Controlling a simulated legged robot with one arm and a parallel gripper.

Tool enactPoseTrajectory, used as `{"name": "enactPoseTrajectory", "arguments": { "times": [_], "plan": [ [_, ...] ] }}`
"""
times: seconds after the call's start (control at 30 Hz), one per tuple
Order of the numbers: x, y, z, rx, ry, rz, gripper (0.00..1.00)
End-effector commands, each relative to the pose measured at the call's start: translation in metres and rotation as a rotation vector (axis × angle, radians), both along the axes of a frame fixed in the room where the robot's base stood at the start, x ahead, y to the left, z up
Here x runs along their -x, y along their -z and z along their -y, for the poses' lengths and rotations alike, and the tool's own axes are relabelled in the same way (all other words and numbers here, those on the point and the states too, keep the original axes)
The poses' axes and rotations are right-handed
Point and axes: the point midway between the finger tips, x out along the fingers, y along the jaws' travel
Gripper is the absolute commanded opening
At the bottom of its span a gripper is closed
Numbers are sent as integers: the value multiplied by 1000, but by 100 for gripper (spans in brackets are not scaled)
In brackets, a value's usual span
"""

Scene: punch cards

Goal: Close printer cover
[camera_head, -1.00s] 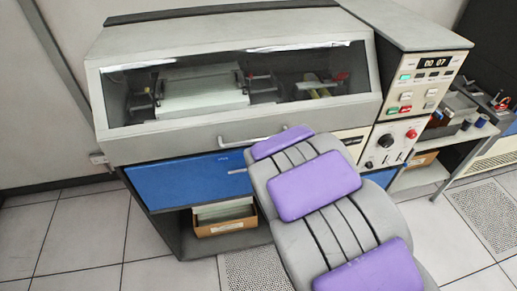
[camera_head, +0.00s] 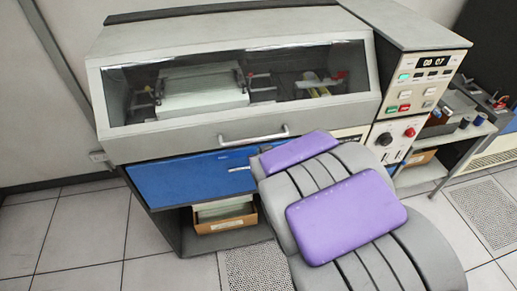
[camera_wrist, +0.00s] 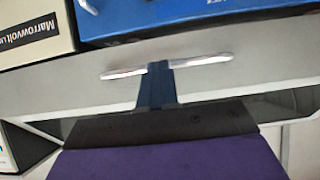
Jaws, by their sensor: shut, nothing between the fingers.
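The printer cover (camera_head: 112,130) is a grey, slanted lid with a long clear window. It appears down, its lower edge just above the blue front panel (camera_head: 185,180). A silver bar handle (camera_head: 252,136) is on its lower front and also shows in the wrist view (camera_wrist: 125,73). In the wrist view, which is upside down, my gripper (camera_wrist: 158,66) is shut and empty. Its tip overlaps the middle of the handle; I cannot tell whether they touch. In the head view my arm hides the gripper.
The control panel (camera_head: 430,85) with buttons and a display stands at the right. An open shelf with a cardboard box (camera_head: 225,220) is below the blue panel. A side table with equipment (camera_head: 465,115) stands farther right. The tiled floor at left is clear.

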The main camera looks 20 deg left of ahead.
Motion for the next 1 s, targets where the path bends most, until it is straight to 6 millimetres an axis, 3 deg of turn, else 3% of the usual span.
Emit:
{"name": "enactPoseTrajectory", "arguments": {
  "times": [0.13, 1.0],
  "plan": [
    [18, -16, 10, -3, -1, 3, 0],
    [72, -53, 43, -6, -1, 5, 0]
  ]
}}
